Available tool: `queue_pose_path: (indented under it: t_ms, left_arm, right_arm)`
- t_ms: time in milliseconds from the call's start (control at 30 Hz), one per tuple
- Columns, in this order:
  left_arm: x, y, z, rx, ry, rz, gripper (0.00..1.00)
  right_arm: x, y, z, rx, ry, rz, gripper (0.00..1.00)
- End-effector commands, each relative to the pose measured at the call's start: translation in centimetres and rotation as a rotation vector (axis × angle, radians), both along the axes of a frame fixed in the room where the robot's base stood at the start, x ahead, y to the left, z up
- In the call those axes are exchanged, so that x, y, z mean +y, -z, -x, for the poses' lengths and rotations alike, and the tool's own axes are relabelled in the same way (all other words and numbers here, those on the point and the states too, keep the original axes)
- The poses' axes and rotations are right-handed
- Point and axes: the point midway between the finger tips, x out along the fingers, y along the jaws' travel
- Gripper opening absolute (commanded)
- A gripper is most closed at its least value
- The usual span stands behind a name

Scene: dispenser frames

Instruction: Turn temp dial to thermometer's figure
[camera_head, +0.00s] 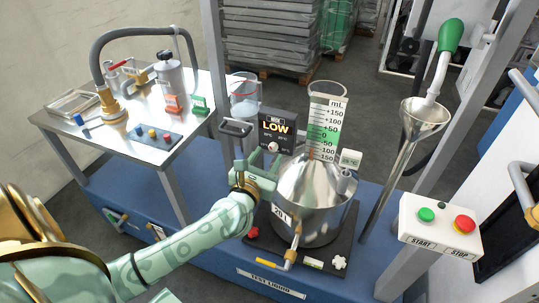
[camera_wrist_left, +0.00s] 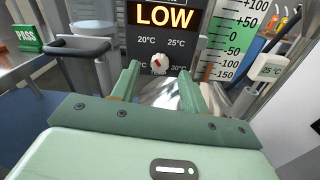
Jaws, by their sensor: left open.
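The temp dial is a small pale knob with a red mark (camera_wrist_left: 160,61), low on a black panel (camera_wrist_left: 140,42) that reads LOW. 20°C is printed at its upper left and 25°C at its upper right. The red mark seems to point up and left, towards 20°C. The dial also shows in the head view (camera_head: 273,147). The thermometer's white display (camera_wrist_left: 270,68) reads 25 °C; it also shows in the head view (camera_head: 350,157). My left gripper (camera_wrist_left: 158,82) is open, its fingers in front of and just below the dial, apparently not touching it. My right gripper is not in view.
A steel vessel (camera_head: 318,192) stands beside the gripper, with a graduated cylinder (camera_head: 325,115) behind it. A grey handle (camera_wrist_left: 82,45) sticks out left of the panel. A steel funnel (camera_head: 424,118) and a START/STOP box (camera_head: 438,226) are at the right.

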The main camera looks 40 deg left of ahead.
Motion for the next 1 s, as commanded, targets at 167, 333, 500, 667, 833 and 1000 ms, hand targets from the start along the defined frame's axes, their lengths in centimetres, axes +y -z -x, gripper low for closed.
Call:
queue_pose_path:
  t_ms: [167, 333, 500, 667, 833, 1000]
  left_arm:
    - [0.4, 0.1, -1.8, 0.0, 0.0, -0.002, 0.45]
    - [0.5, 0.0, -2.1, 0.0, 0.0, -0.002, 0.45]
    - [0.5, 0.0, -2.0, 0.0, 0.0, -0.002, 0.39]
    - [0.5, 0.0, -2.0, 0.0, 0.0, -0.002, 0.0]
    - [0.5, 0.0, -2.0, 0.001, 0.0, -0.005, 0.0]
    - [0.5, -0.1, -2.0, 0.009, 0.001, -0.035, 0.0]
  right_arm:
    - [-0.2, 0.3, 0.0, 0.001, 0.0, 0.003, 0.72]
    - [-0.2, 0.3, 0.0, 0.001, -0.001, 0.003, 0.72]
    - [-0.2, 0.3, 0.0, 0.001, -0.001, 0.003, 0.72]
    - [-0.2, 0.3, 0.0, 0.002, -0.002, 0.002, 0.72]
    - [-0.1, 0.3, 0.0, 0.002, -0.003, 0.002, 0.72]
    - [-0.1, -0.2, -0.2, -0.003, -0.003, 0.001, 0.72]
